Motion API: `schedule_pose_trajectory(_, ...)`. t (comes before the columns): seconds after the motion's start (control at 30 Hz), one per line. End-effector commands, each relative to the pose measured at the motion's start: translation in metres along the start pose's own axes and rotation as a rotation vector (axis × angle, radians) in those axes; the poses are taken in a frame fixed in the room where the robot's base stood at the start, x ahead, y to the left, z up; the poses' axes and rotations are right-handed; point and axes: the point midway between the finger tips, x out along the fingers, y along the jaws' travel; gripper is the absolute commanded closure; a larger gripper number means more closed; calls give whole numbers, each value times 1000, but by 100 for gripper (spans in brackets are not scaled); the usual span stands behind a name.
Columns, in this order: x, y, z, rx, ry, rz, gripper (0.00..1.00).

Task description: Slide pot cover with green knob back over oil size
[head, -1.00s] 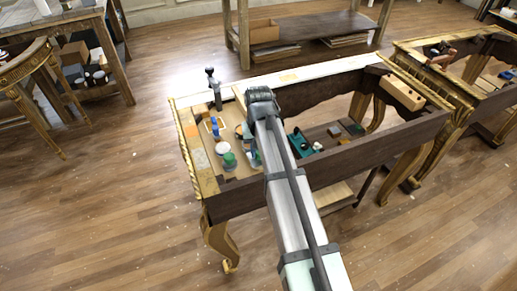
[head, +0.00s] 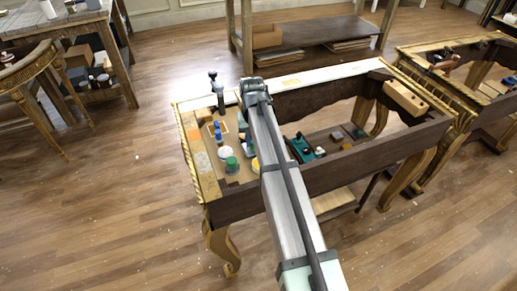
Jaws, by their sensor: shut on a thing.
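A small round piece with a green knob (head: 232,162) sits on the console's left work surface, on a pale base. A white round piece (head: 224,153) stands just behind it. I cannot tell from this view which of these is the oil size. My gripper (head: 250,98) is above the console, behind and to the right of the green knob. My arm hides its fingertips and most of what is below them. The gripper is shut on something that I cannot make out.
The gilt console (head: 190,145) has an open frame on its right. Blue items (head: 242,125) and a yellowish round piece (head: 255,165) are close to my arm. A dark upright clamp (head: 214,88) stands at the back. A teal plane (head: 301,149) lies on the right, lower down.

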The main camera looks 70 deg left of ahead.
Motion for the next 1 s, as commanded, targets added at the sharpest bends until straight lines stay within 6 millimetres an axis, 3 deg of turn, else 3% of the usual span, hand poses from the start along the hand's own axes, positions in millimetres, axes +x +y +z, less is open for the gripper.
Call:
schedule_pose_trajectory(0.03, 0, -2, -7, 0, 0, 0, 100)
schedule_pose_trajectory(0.3, 0, -2, -5, 1, 0, -1, 100)
schedule_pose_trajectory(0.33, 0, -2, -5, 1, 0, -1, 74)
schedule_pose_trajectory(0.6, 0, -1, -5, 1, 0, 0, 50)
schedule_pose_trajectory(0.87, -1, -1, -5, 1, 0, 0, 50)
schedule_pose_trajectory(1.0, -11, -1, -5, 1, 1, 0, 50)
